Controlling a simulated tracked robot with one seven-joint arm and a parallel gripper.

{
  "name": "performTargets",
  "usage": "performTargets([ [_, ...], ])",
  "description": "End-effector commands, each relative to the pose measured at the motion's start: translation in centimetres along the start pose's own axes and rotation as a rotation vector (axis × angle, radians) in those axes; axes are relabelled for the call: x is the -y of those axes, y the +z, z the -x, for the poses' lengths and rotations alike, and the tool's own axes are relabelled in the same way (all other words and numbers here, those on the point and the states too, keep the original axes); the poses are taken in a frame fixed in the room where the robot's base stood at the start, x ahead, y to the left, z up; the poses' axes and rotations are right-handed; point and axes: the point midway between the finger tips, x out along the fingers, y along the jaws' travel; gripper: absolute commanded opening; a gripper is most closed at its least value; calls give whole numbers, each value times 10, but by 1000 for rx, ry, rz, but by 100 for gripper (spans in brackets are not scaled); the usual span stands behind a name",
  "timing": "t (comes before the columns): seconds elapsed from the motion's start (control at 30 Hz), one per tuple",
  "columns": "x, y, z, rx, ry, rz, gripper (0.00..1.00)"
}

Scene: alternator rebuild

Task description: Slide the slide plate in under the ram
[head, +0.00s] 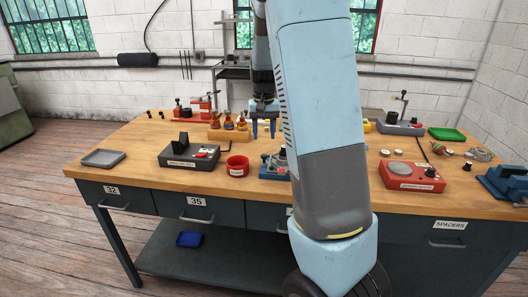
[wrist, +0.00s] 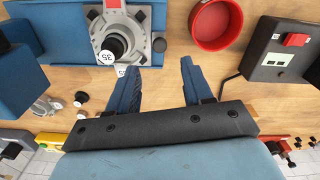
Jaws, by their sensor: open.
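My gripper (head: 263,137) hangs open over the bench, fingers pointing down. In the wrist view its two blue fingers (wrist: 158,68) stand apart with only bare wood between them. A blue fixture (head: 268,170) sits in front of it, partly hidden by my arm. In the wrist view this fixture (wrist: 60,45) carries a grey metal part (wrist: 142,20) with a black round knob (wrist: 112,47) marked 35, just beyond the left finger. A larger blue body (wrist: 18,80) stands at the left edge. I cannot tell which piece is the slide plate or the ram.
A red cup (head: 237,166) and a dark control box (head: 190,152) stand left of the fixture. A wooden rack (head: 230,133) with orange-topped pieces is behind. A red box (head: 411,176) and blue vise (head: 505,183) are at right. Bare wood shows around the grey tray (head: 103,158).

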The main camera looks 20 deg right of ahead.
Motion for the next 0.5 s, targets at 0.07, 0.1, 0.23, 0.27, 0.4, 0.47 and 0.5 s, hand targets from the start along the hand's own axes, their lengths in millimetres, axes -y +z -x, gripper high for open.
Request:
performTargets([
  [0.07, 0, 0, -15, 3, 2, 1, 50],
  [0.1, 0, 0, -22, 3, 1, 0, 50],
  [0.23, 0, 0, -44, 3, 2, 0, 50],
  [0.27, 0, 0, -48, 2, 1, 0, 50],
  [0.4, 0, 0, -65, 1, 1, 0, 50],
  [0.47, 0, 0, -70, 1, 0, 1, 50],
  [0.5, 0, 0, -72, 0, 0, 0, 50],
])
